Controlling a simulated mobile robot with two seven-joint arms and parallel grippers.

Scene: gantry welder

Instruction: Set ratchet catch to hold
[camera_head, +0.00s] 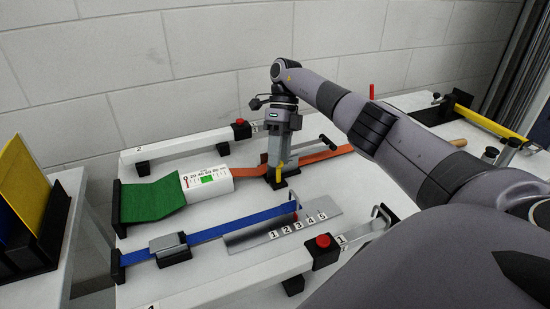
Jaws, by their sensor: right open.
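My right gripper (278,158) points down over the orange strap (318,157), at a dark ratchet block. It is open; its fingertips are hard to tell apart from the ratchet parts. A small yellow lever (280,173) stands upright at the ratchet, close to the fingers; whether they touch it I cannot tell. The orange strap runs rightward from here, and a white scale drum (206,182) with a green mark lies to the left, beside green webbing (152,199). My left gripper is not in view.
In front, a blue strap (230,229) passes a grey buckle (170,245) and a numbered plate (259,239). Red buttons (323,241) sit on the white rails. A yellow panel (22,190) stands at left; a block wall (200,60) is behind. My right arm covers the right side.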

